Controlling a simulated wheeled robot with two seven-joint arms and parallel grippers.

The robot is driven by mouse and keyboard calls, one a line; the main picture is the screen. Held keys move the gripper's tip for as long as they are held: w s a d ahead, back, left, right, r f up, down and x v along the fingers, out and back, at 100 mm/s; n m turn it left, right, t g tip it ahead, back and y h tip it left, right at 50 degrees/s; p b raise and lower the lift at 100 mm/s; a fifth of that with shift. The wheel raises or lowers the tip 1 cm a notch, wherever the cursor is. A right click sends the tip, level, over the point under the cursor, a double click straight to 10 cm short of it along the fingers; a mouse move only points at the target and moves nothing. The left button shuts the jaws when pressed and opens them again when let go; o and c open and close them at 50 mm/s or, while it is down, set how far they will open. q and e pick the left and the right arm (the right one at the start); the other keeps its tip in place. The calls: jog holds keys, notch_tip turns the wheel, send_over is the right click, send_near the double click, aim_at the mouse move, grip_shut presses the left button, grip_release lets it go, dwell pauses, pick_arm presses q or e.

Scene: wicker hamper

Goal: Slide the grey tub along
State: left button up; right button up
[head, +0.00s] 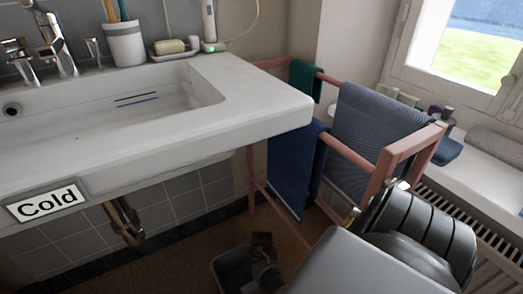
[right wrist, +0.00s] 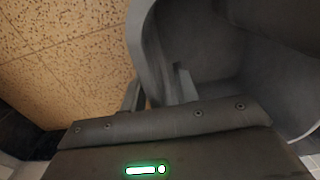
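The grey tub (head: 229,268) stands on the brown floor below the basin, at the bottom of the head view and partly cut off. My right gripper (head: 262,258) reaches down to its right side. In the right wrist view the tub's curved rim and wall (right wrist: 147,40) fill the upper right, and its inside looks empty where it shows. The right gripper's fingers (right wrist: 160,92) sit close together on either side of the wall, one outside and one inside, and appear closed on it. My left gripper is out of view.
A white basin (head: 240,95) with a Cold sign (head: 47,203) overhangs on the left, with a drain pipe (head: 124,218) under it. A pink drying rack (head: 380,178) with a blue towel (head: 290,180) and a striped towel (head: 372,135) stands behind the tub. A radiator (head: 470,220) is at right.

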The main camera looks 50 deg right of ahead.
grip_shut()
dwell(0.3)
